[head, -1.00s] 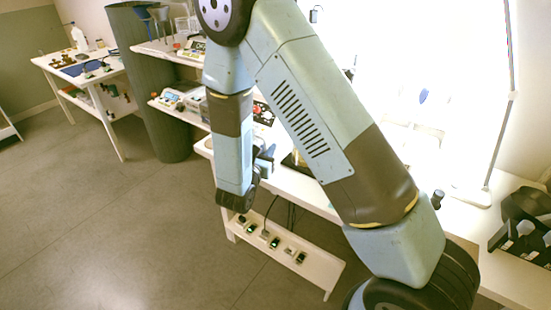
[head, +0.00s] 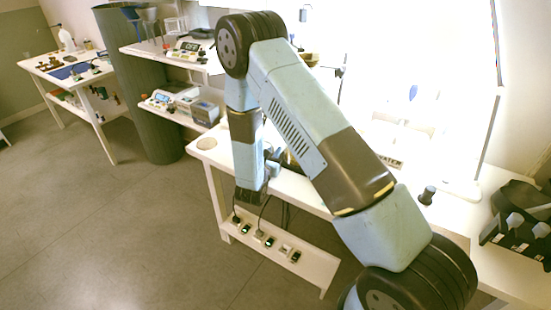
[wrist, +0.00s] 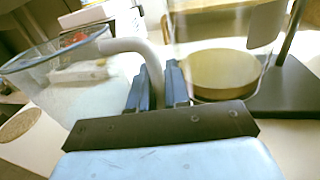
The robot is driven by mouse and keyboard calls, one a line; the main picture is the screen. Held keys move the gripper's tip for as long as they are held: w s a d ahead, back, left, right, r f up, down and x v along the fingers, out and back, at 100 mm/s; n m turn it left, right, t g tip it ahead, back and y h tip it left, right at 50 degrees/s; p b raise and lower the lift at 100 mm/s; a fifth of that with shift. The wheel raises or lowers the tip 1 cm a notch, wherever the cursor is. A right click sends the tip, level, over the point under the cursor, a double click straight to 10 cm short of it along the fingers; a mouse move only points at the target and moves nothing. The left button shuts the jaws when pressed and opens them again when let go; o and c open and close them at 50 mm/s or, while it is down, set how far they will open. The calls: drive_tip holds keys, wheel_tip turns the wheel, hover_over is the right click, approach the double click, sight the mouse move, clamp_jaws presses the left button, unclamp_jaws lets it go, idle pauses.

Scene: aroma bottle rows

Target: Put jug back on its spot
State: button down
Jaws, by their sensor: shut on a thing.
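My gripper (wrist: 160,88) has its two blue fingers closed on the curved pale handle (wrist: 135,48) of a clear glass jug (wrist: 55,75). In the wrist view the jug is at the left, tilted in the picture, its rim near the top left. Whether its base touches the table cannot be told. In the head view my gripper (head: 272,166) is over the white table's near edge, partly behind my arm, and the jug is hidden there. A round tan spot (wrist: 20,124) lies on the table left of the jug; a similar round spot (head: 207,143) shows at the table's left end.
Right of my gripper stands a clear glass vessel with a golden-brown bottom (wrist: 220,74), close to the fingers, beside a black stand base (wrist: 290,90). A low shelf (head: 310,262) with small devices is below the table (head: 222,160). A dark holder (head: 520,235) stands at the right.

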wheel_tip(320, 180, down, 3)
drive_tip(key=shift+r, duration=0.2)
drive_tip(key=c, duration=1.1)
unclamp_jaws()
drive_tip(key=shift+s+a, duration=0.1)
drive_tip(key=shift+s, duration=0.05)
